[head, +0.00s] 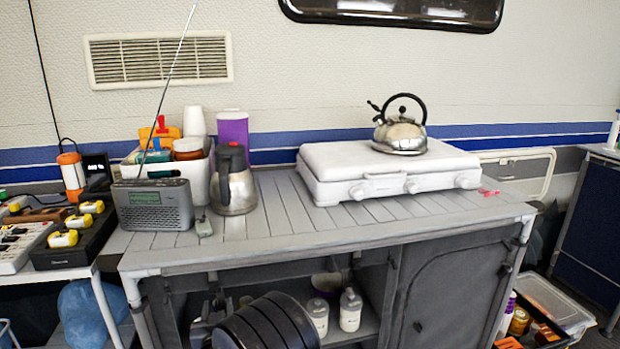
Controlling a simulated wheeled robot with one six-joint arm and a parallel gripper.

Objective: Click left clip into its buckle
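I cannot make out a clip or a buckle for certain. I do not see my gripper.
A steel kettle (400,135) stands on the case. The radio (152,205), its aerial raised, and a steel jug (233,190) stand at left. A dark ribbed shape (265,325) rises at bottom centre. The table front (300,240) is largely clear.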

